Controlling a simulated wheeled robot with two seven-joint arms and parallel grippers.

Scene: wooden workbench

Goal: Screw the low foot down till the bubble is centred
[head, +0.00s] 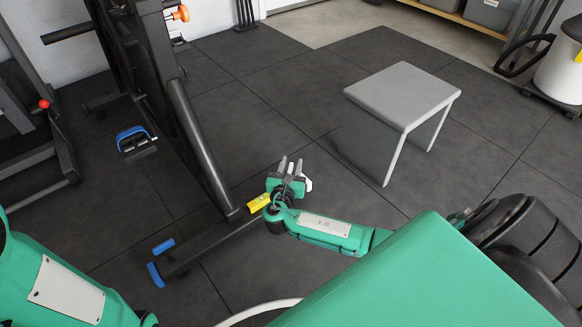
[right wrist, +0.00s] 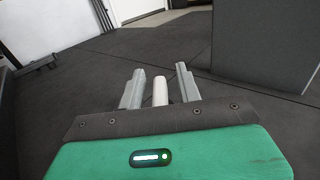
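My right gripper (head: 290,167) is above the dark floor, just right of the machine's base beam. Its two grey fingers stand apart; they also show in the right wrist view (right wrist: 160,90). A pale rounded piece (right wrist: 160,91) stands between them with gaps on both sides; I cannot tell what it is. A yellow spirit level (head: 259,202) lies by the right end of the beam (head: 210,243), close to the gripper. Its bubble is too small to read. Blue end pieces (head: 163,246) (head: 155,275) sit at the beam's left end. No screw foot is clearly visible. My left gripper is out of view.
The black machine's upright (head: 200,140) rises left of my right gripper. A grey stool-like bench (head: 402,92) stands to the right on dark floor tiles. A blue-handled part (head: 133,138) is at the left. Floor between machine and bench is clear.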

